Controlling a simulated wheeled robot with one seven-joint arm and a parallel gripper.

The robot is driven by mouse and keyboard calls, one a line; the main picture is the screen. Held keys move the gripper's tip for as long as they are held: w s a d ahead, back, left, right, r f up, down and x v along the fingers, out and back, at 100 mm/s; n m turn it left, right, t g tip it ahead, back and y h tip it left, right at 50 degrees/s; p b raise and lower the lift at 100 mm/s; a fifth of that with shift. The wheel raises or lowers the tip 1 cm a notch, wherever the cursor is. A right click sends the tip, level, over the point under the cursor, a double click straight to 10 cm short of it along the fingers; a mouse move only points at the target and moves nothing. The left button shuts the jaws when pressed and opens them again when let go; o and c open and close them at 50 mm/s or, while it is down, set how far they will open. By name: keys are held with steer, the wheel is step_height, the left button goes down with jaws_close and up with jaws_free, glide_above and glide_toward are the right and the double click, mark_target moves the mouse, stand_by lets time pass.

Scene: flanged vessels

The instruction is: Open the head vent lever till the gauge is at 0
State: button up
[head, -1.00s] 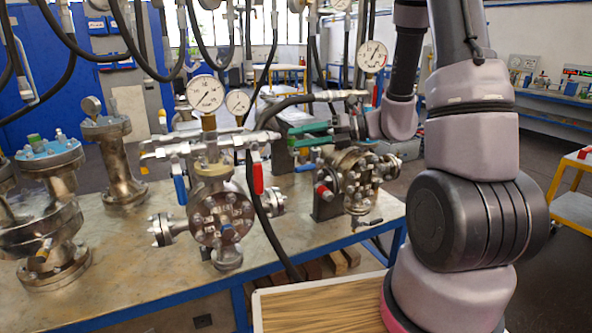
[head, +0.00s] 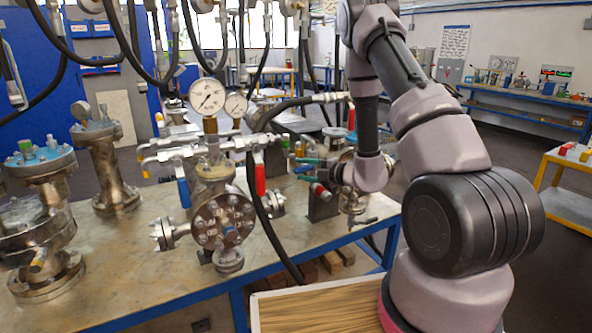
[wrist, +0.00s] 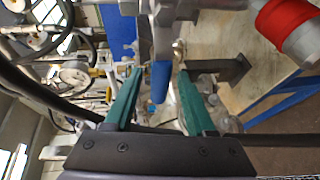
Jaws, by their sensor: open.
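My gripper (head: 298,165) has green fingers and is open, at the right-hand flanged vessel (head: 352,200), which is partly hidden by my arm. In the wrist view my gripper (wrist: 159,76) has a blue lever handle (wrist: 160,80) in the gap between its fingertips. I see no clear grip or contact on it. A red-collared fitting (wrist: 285,18) is at the upper right there; a red fitting (head: 321,190) shows below the fingers in the head view. The right vessel's gauge is hidden behind my arm. The middle vessel (head: 222,218) carries a dial gauge (head: 208,97), its numbers too small to read.
Other vessels stand at the left of the bench (head: 130,255). A yellow cart (head: 570,205) is at right.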

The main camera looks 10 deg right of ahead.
steer(key=shift+x, duration=1.6)
steer(key=shift+c, duration=0.2)
jaws_close()
